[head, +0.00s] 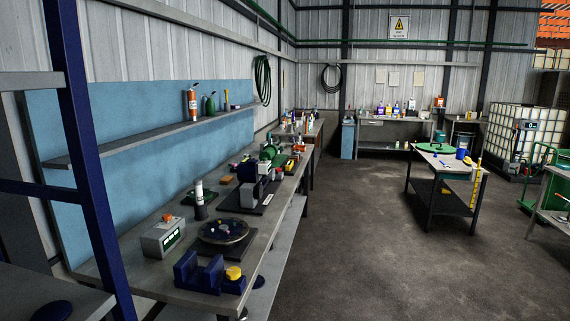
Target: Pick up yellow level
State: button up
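A long thin yellow bar (476,183), which looks like the yellow level, stands nearly upright at the right end of a grey work table (437,162) on the right of the head view. It seems to lean against the table's edge, with its top a little above the tabletop. Dark marks show along it, but it is too small to read. My gripper is not in view, so its state and its distance from the yellow bar do not show.
A long workbench (150,270) with tools and machines runs along the left wall. A dark blue post (85,160) stands close at the left. A green cart (540,185) and a caged white tank (515,130) are at the right. The concrete floor (370,250) between is clear.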

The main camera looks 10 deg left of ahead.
aim_at(289, 166)
jog(key=i+u, duration=0.45)
jog(key=i, duration=2.45)
jog(key=u, duration=0.35)
jog(key=i+l+u, duration=0.4)
jog(key=l, duration=0.3)
jog(key=i+l+u, duration=0.2)
jog(key=l, duration=0.15)
jog(key=i+l+u, duration=0.2)
jog(key=l, duration=0.25)
jog(key=i+l, duration=0.15)
jog(key=l, duration=0.25)
jog(key=i+l, duration=0.1)
jog(key=l, duration=0.3)
jog(key=i+l, duration=0.15)
jog(key=l, duration=0.25)
jog(key=i+l+u, duration=0.1)
jog(key=l, duration=0.3)
jog(key=i+l, duration=0.15)
jog(key=l, duration=0.25)
jog(key=i+l, duration=0.15)
jog(key=l, duration=0.25)
jog(key=i+l, duration=0.1)
jog(key=l, duration=0.3)
jog(key=i+l+u, duration=0.1)
jog(key=l, duration=0.3)
